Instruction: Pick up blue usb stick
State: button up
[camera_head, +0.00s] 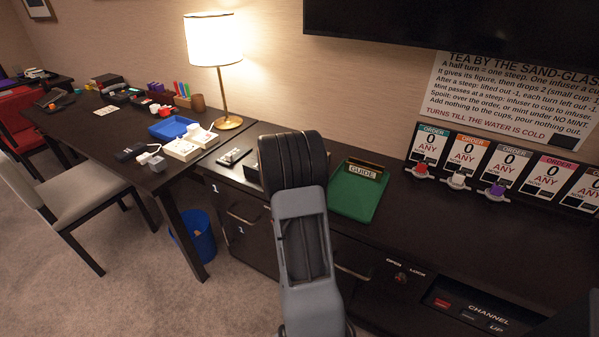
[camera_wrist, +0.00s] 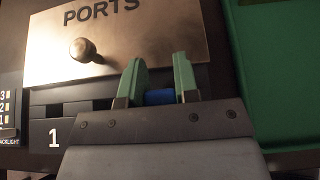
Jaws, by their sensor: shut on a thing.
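In the wrist view my gripper (camera_wrist: 158,88) has two green fingers, and they are shut on the blue usb stick (camera_wrist: 160,97). Only a short blue piece of the stick shows between the fingers. The fingers are over or just in front of a brass plate (camera_wrist: 180,42) marked PORTS, with a round knob (camera_wrist: 84,50) on it. I cannot tell whether the stick touches the slots below the plate. In the head view my arm hides the gripper and the stick.
A green tray (camera_head: 350,208) with a GUIDE sign (camera_head: 362,170) lies right of my arm. A lamp (camera_head: 214,40), a blue tray (camera_head: 172,127) and white boxes (camera_head: 183,149) stand on the desk at left. Order cards with small cups line the right back. The counter's front right is clear.

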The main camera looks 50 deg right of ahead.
jog(key=shift+c, duration=1)
jog(key=shift+r, duration=0.1)
